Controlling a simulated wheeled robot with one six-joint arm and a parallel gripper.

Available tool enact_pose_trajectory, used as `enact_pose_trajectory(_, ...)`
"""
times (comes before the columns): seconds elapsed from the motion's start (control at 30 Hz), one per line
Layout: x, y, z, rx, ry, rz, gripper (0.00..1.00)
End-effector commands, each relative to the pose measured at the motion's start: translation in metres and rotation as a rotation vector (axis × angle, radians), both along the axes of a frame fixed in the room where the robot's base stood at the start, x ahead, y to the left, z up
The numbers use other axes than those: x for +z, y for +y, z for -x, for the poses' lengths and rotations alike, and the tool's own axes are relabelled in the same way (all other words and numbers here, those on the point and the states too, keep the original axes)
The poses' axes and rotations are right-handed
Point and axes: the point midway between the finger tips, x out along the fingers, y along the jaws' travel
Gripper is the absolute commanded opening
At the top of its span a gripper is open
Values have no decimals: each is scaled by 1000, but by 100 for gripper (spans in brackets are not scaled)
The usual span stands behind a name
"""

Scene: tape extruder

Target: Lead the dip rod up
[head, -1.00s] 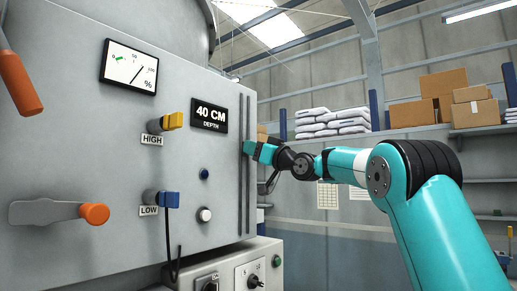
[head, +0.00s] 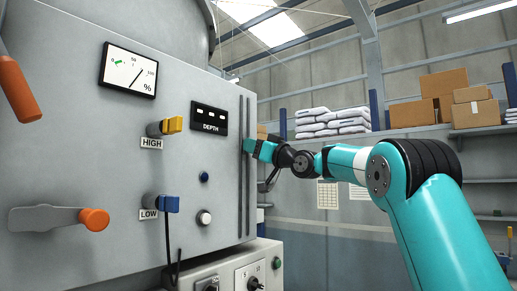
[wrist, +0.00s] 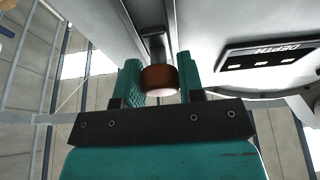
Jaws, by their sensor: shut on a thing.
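My gripper (head: 250,145) is at the right edge of the grey machine front, by two vertical slots. In the wrist view its two teal fingers (wrist: 160,84) stand either side of a brown knob (wrist: 160,79), shut on it. The knob sits on a dark stem (wrist: 155,45) that comes out of a slot in the panel; it looks like the dip rod's handle. In the head view the gripper hides the knob. The depth display (head: 209,117) shows two dashes above the word DEPTH; the same display shows in the wrist view (wrist: 272,59).
A yellow sensor (head: 172,125) at HIGH and a blue sensor (head: 168,203) at LOW stick out left of the display. An orange-knobbed lever (head: 94,219) is lower left. A percent gauge (head: 128,69) is upper left. Shelves with boxes (head: 442,84) stand behind my arm.

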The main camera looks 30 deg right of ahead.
Motion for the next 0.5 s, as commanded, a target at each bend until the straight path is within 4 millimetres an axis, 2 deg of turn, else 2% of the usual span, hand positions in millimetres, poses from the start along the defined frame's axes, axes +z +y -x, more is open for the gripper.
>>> enact_pose_trajectory(0.5,24,0,0,0,-3,0,0)
